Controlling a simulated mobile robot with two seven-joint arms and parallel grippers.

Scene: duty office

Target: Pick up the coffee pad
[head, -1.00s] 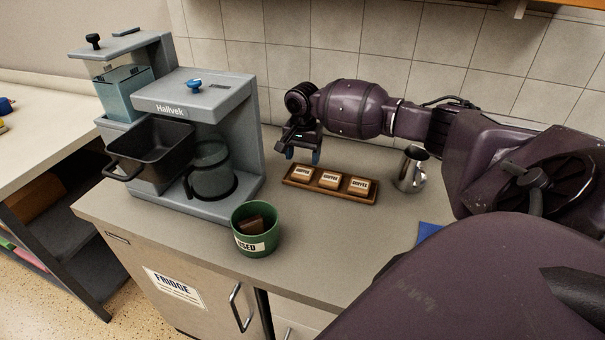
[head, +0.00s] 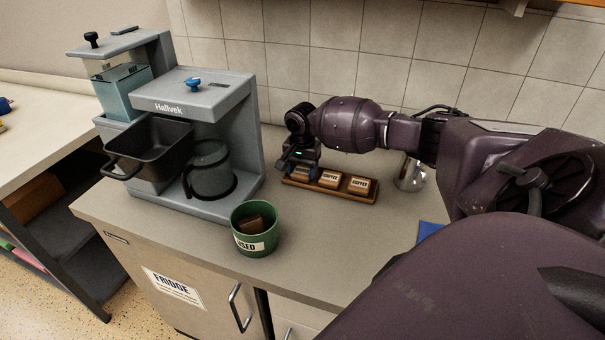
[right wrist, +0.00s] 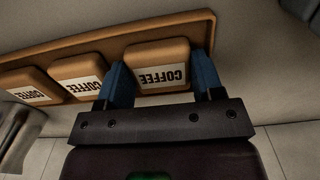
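Three brown coffee pads with white COFFEE labels sit in a row on a wooden tray (head: 334,194) on the counter. In the head view the middle pad (head: 330,178) and the right-hand pad (head: 359,184) show clearly. My right gripper (head: 298,171) is down over the left-hand pad and partly hides it. In the right wrist view that coffee pad (right wrist: 157,62) lies between my two blue fingers, one on each side. The fingers look open around it, and the pad still rests in the tray. My left gripper is not in view.
A grey coffee machine (head: 215,98) with a black basket (head: 150,150) and glass jug (head: 209,172) stands left. A green USED bin (head: 254,228) stands in front. A metal pitcher (head: 410,175) is right of the tray, partly behind my arm.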

